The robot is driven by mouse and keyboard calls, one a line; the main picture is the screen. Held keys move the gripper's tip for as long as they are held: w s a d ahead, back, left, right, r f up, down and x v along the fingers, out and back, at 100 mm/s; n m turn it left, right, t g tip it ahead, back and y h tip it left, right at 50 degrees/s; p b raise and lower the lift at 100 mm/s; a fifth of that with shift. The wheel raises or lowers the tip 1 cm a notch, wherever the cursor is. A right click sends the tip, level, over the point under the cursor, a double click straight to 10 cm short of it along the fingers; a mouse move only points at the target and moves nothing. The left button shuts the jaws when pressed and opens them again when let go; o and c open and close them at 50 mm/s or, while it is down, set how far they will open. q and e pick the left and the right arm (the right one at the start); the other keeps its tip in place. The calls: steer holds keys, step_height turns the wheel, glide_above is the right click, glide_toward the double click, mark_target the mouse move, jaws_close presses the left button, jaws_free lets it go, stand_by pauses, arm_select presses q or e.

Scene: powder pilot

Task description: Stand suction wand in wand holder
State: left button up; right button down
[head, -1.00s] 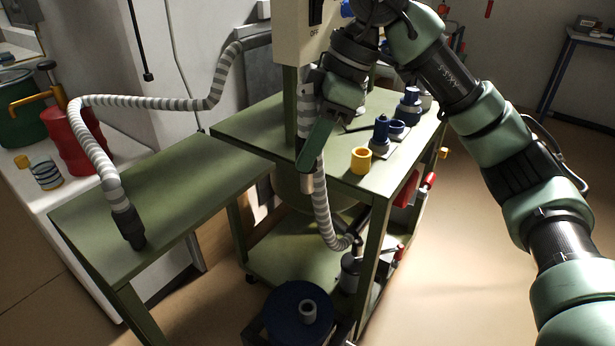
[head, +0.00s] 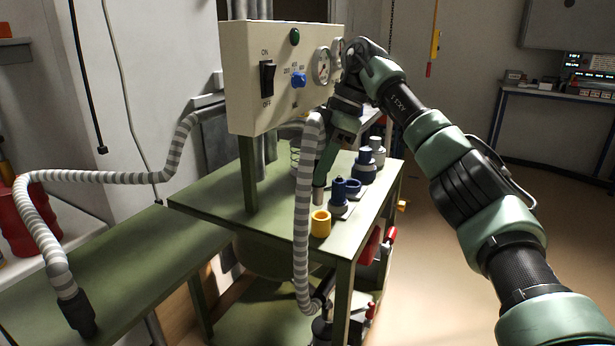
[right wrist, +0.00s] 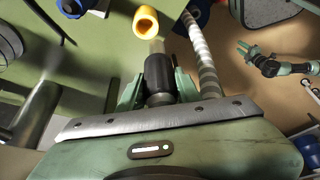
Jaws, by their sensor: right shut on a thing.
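My right gripper (head: 326,165) is shut on the dark suction wand (right wrist: 158,75) and holds it roughly upright over the green cart. The wand's pale tip (head: 318,196) shows just above and behind the yellow cup (head: 320,224) in the head view. This open cup, apparently the wand holder, stands at the cart top's edge. In the right wrist view, the yellow cup (right wrist: 146,22) lies just beyond the tip, and the tip looks outside it. A gripper, apparently my left one (right wrist: 241,48), is open and empty at the right of that view; it is not in the head view.
A grey striped hose (head: 302,220) hangs in front of the cart top (head: 285,215). Blue fittings (head: 345,190) stand right of the cup. A cream control box (head: 285,75) rises behind. Another striped hose ends in a black nozzle (head: 77,313) on the left bench.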

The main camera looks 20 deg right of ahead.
steer(key=shift+w+d, duration=0.6)
steer(key=shift+d, duration=0.15)
steer(key=shift+f, duration=0.1)
steer(key=shift+f, duration=1.55)
steer(key=shift+f, duration=0.55)
steer(key=shift+f, duration=0.1)
steer(key=shift+f, duration=0.5)
steer(key=shift+f, duration=1.45)
